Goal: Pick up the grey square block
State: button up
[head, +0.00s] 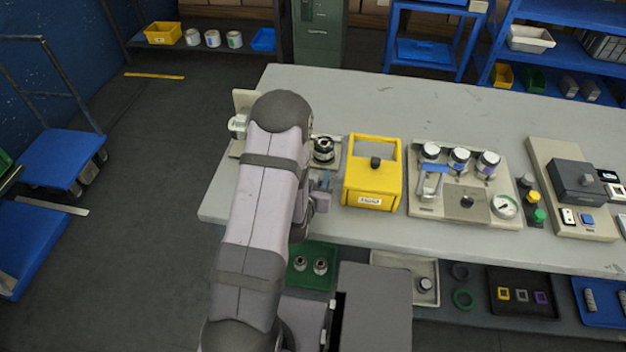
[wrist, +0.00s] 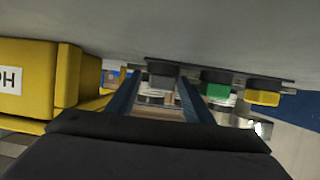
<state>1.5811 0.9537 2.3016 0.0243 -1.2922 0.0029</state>
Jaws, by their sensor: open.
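In the wrist view, where the bench top appears at the top of the picture, a dark grey squarish block (wrist: 163,76) stands on a thin dark plate. It shows between the fingers of my gripper (wrist: 159,88), beyond their tips. My gripper is open and seems to hold nothing. In the head view my arm covers most of my gripper, and I cannot make out this block there. A small light grey square piece (head: 521,295) also lies in a black tray (head: 523,310) on the lower shelf.
A green block (wrist: 215,83) and a yellow block (wrist: 262,92) stand beside the grey one. A yellow box (head: 373,181) with a handle is close to my gripper; it also shows in the wrist view (wrist: 28,75). The bench's back part (head: 400,95) is clear.

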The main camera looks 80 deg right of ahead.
aim_at(316, 180)
jog(key=c, duration=1.1)
jog(key=shift+r, duration=0.15)
jog(key=shift+r, duration=5)
jog(key=d+p, duration=0.2)
jog(key=p, duration=0.2)
jog(key=s+d+p, duration=0.1)
jog(key=d+p, duration=0.2)
jog(key=p, duration=0.1)
jog(key=d+p, duration=0.2)
jog(key=p, duration=0.2)
jog(key=shift+s+d+r, duration=0.15)
jog(key=shift+s, duration=0.1)
jog(key=d, duration=0.1)
jog(key=d+r, duration=0.2)
jog(key=shift+d+r, duration=0.25)
jog(key=shift+d, duration=0.15)
jog(key=shift+a+f, duration=0.1)
jog(key=shift+f, duration=0.15)
